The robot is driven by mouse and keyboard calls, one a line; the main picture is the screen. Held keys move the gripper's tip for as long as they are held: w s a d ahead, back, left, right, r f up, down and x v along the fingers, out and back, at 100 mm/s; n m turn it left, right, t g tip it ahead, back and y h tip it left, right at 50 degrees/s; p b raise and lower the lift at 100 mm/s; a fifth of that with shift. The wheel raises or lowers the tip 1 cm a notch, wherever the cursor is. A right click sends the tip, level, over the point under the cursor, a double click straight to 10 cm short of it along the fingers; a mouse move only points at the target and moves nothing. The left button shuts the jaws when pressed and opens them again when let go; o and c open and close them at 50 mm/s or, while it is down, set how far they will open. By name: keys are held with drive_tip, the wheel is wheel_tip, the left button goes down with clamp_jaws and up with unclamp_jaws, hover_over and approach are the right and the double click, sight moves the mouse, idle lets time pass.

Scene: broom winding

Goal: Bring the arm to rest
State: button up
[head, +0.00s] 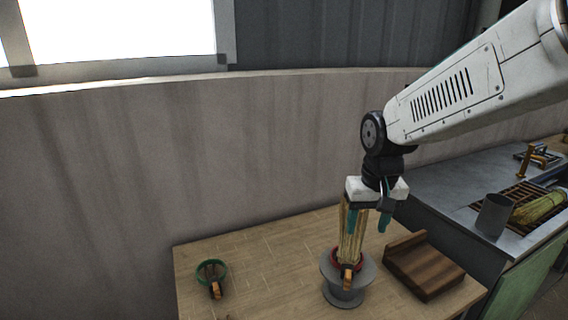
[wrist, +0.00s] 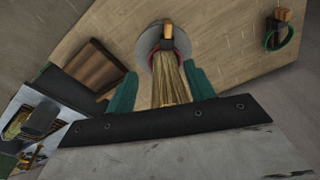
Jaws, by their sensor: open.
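My gripper (head: 368,221) is open, pointing down over the wooden table. Its two teal fingers also show in the wrist view (wrist: 162,80), one on each side of a straw bundle (wrist: 172,84). Gaps show between the bundle and the fingers there. In the head view the straw bundle (head: 351,228) stands roughly upright in a grey round stand (head: 345,296). A red ring (head: 334,263) with a wooden-ended piece (head: 348,276) is around the bundle's lower end. My arm reaches in from the upper right.
A green ring with a wooden handle (head: 212,272) lies on the table (head: 270,262) at the left. A brown wooden block (head: 424,266) lies right of the stand. A grey counter (head: 440,185) holds a grey cup (head: 493,215) and straw (head: 540,207). A wall runs behind.

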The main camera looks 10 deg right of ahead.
drive_tip(key=s+d+r, duration=0.1)
drive_tip(key=s+r, duration=0.1)
drive_tip(key=s, duration=0.9)
drive_tip(key=s+d+r, duration=0.2)
drive_tip(key=s+r, duration=0.1)
drive_tip(key=s, duration=0.8)
drive_tip(key=shift+s+d+n, duration=0.2)
drive_tip(key=shift+s+n, duration=0.05)
drive_tip(key=shift+n, duration=0.05)
